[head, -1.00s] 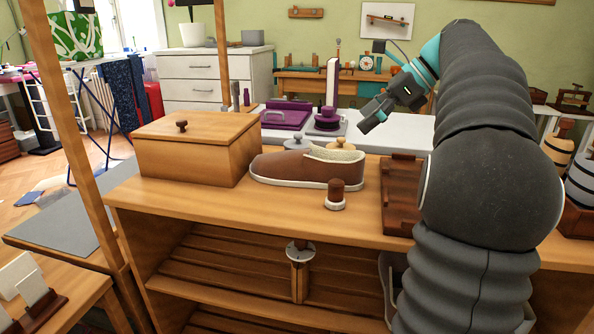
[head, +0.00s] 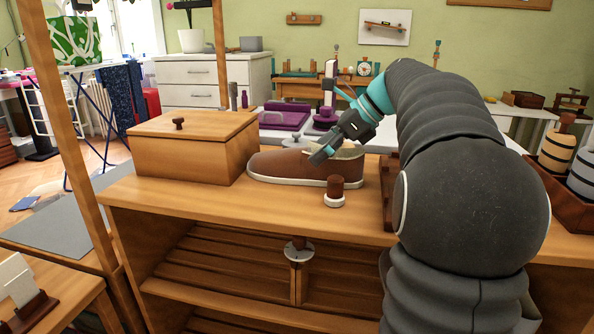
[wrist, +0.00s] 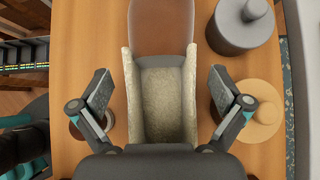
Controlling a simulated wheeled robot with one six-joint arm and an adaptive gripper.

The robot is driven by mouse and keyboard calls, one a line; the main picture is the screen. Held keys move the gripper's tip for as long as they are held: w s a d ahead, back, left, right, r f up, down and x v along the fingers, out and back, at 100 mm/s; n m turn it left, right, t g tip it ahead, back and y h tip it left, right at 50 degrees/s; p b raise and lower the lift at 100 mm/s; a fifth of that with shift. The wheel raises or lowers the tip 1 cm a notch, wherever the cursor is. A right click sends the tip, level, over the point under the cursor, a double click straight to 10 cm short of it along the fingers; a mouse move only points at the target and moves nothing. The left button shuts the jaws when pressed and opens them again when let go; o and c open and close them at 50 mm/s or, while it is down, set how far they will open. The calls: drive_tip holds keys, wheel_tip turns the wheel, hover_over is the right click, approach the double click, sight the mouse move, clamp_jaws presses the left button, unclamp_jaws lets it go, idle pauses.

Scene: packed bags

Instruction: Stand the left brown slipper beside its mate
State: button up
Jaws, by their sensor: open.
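A brown slipper (head: 285,167) with a white sole and a pale fleecy lining stands upright on the wooden unit's top, toe to the left. My gripper (head: 325,150) is over its opening in the head view and covers part of it. In the wrist view my gripper (wrist: 160,92) is open, its fingers apart on either side of the slipper's open heel end (wrist: 165,100); I cannot tell whether they touch it. The brown upper (wrist: 162,27) points away from my gripper. I cannot make out a second slipper.
A wooden lidded box (head: 190,150) stands left of the slipper. A brown peg with a white base (head: 335,192) stands in front. In the wrist view a grey lidded pot (wrist: 242,27) and a tan round lid (wrist: 260,108) lie close on the right.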

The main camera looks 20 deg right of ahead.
drive_tip(key=shift+c, duration=0.3)
drive_tip(key=c, duration=1.4)
